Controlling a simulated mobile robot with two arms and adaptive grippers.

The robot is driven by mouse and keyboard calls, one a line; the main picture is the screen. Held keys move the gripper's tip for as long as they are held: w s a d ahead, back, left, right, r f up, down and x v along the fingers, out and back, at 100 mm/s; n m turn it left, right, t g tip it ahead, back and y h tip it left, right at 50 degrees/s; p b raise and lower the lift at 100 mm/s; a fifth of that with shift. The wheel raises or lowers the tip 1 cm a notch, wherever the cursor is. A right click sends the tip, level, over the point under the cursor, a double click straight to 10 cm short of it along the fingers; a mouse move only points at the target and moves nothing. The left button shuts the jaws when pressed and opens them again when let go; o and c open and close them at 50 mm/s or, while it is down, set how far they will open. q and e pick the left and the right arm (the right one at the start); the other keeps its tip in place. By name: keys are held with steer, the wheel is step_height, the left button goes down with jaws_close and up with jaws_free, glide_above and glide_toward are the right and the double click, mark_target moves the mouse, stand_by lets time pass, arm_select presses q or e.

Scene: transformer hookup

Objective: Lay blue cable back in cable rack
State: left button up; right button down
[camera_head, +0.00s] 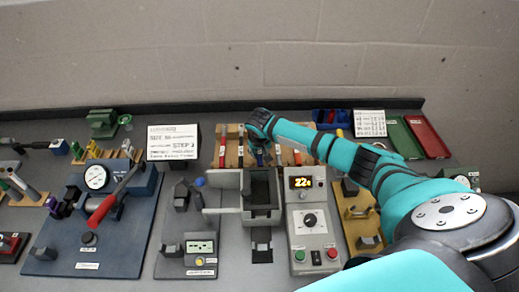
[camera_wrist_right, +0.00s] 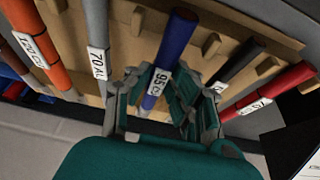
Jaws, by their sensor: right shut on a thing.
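The blue cable (camera_wrist_right: 172,42), with a white tag reading 95, is between the fingers of my right gripper (camera_wrist_right: 160,104) in the right wrist view. The gripper is shut on it. The cable lies over the wooden cable rack (camera_wrist_right: 130,14), between pegs and in line with its neighbours; I cannot tell whether it touches the rack. In the head view my right gripper (camera_head: 259,143) is over the middle of the cable rack (camera_head: 232,158) at the back of the bench, and my arm hides part of the rack. My left gripper is not in view.
An orange cable (camera_wrist_right: 40,45) and a grey cable (camera_wrist_right: 97,35) lie left of the blue one; a dark cable (camera_wrist_right: 238,60) and a red cable (camera_wrist_right: 270,90) lie right. A press (camera_head: 261,195) and a control box (camera_head: 312,225) stand in front of the rack.

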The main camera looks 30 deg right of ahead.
steer(key=c, duration=1.1)
jaws_free()
step_height(320, 180, up, 3)
steer(key=shift+f+p, duration=0.2)
steer(key=shift+p, duration=1)
steer(key=shift+r, duration=2.2)
steer(key=shift+s+f, duration=0.1)
steer(key=shift+f, duration=0.05)
